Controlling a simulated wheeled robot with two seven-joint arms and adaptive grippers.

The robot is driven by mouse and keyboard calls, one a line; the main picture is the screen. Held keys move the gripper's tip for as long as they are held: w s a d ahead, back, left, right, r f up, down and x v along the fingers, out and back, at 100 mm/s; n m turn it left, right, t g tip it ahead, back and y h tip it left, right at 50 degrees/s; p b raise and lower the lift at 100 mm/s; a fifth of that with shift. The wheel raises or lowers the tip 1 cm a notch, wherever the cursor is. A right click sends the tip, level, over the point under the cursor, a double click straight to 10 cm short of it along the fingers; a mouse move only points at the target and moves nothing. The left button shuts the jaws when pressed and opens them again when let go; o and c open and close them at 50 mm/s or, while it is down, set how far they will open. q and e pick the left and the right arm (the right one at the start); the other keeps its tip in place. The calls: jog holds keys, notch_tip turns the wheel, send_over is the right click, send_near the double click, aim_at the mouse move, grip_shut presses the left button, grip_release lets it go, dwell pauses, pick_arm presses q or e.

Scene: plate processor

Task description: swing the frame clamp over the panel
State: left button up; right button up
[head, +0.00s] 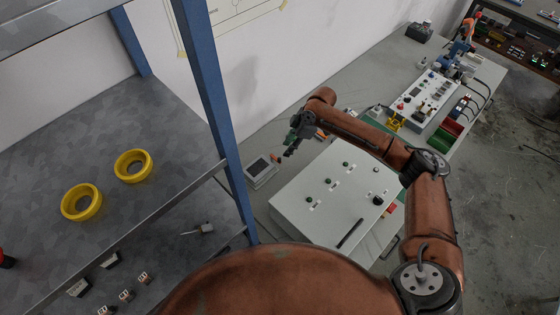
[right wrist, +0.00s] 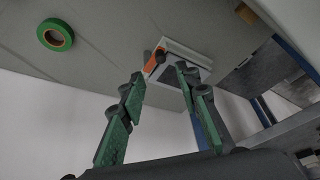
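A small pale device (head: 262,171) with a dark panel lies on the grey bench, left of the large white box. An orange part (head: 276,158) shows at its right edge; I cannot tell for sure whether it is the frame clamp. In the right wrist view the device (right wrist: 186,74) lies beyond the fingertips, with the orange part (right wrist: 155,61) at its left side. My right gripper (head: 289,150) is just above and right of the device. In the right wrist view its green-padded fingers (right wrist: 160,74) are apart, with nothing held between them. My left gripper is not in view.
The white box (head: 320,203) with knobs stands to the right of the device. A blue shelf post (head: 212,90) and shelves with yellow rings (head: 133,165) stand on the left. A green tape roll (right wrist: 55,35) lies on the bench. Other equipment (head: 425,100) stands farther back.

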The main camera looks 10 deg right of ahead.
aim_at(280, 159)
jog(key=x, duration=0.6)
jog(key=shift+a+f, duration=0.15)
jog(key=shift+f, duration=0.05)
jog(key=shift+a+f, duration=0.2)
jog(key=shift+f, duration=0.35)
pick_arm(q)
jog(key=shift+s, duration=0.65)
pick_arm(e)
jog(key=shift+w+f, duration=0.1)
jog(key=shift+c, duration=0.2)
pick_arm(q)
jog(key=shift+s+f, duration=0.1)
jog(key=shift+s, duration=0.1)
pick_arm(e)
grip_shut()
